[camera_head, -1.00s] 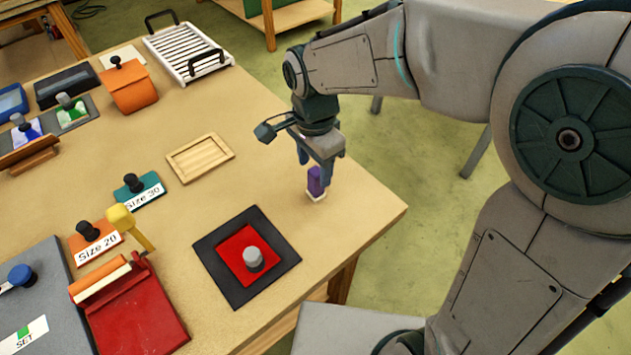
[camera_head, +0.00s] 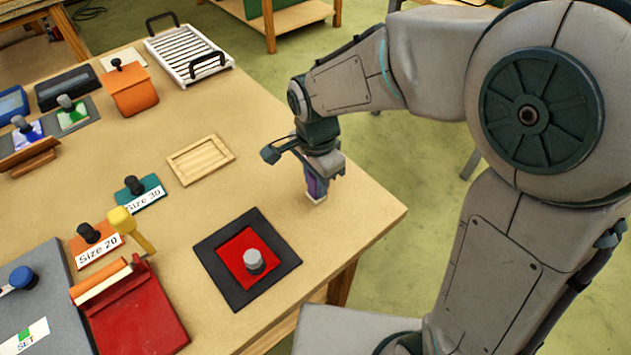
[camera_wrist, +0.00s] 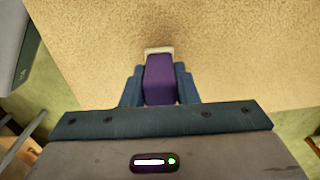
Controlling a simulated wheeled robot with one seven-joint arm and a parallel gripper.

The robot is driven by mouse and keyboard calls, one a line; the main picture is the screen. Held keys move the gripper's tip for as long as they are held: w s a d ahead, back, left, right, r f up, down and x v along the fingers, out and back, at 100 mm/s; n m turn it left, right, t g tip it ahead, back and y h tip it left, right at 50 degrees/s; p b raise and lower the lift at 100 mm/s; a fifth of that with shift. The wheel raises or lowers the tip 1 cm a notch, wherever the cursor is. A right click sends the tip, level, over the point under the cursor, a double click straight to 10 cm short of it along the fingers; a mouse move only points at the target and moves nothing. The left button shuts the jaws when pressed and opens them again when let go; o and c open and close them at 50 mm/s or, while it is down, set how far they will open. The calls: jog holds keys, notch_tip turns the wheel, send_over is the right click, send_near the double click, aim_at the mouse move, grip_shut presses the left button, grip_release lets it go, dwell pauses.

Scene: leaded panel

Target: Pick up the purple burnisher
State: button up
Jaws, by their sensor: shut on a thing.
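The purple burnisher (camera_head: 317,187) stands upright near the right edge of the table, with a pale tip at its lower end. In the wrist view the purple burnisher (camera_wrist: 159,80) lies between both blue fingers, its pale end beyond them. My gripper (camera_head: 315,184) points down and is shut on the burnisher's purple body. It also shows in the wrist view (camera_wrist: 160,85). The pale end is at or very near the tabletop; I cannot tell whether it touches.
A black-framed red panel with a grey knob (camera_head: 254,262) lies left of and nearer than my gripper. A shallow wooden tray (camera_head: 201,160) lies to the left. A red block with a yellow-handled tool (camera_head: 130,228) is farther left. The table (camera_head: 350,215) is bare around the burnisher.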

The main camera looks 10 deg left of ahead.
jog(key=shift+r, duration=0.15)
jog(key=shift+r, duration=0.3)
jog(key=r, duration=0.3)
jog(key=shift+d+r, duration=0.4)
jog(key=d+r+b, duration=0.1)
jog(key=d+r, duration=0.5)
jog(key=d, duration=0.5)
jog(key=shift+r, duration=0.2)
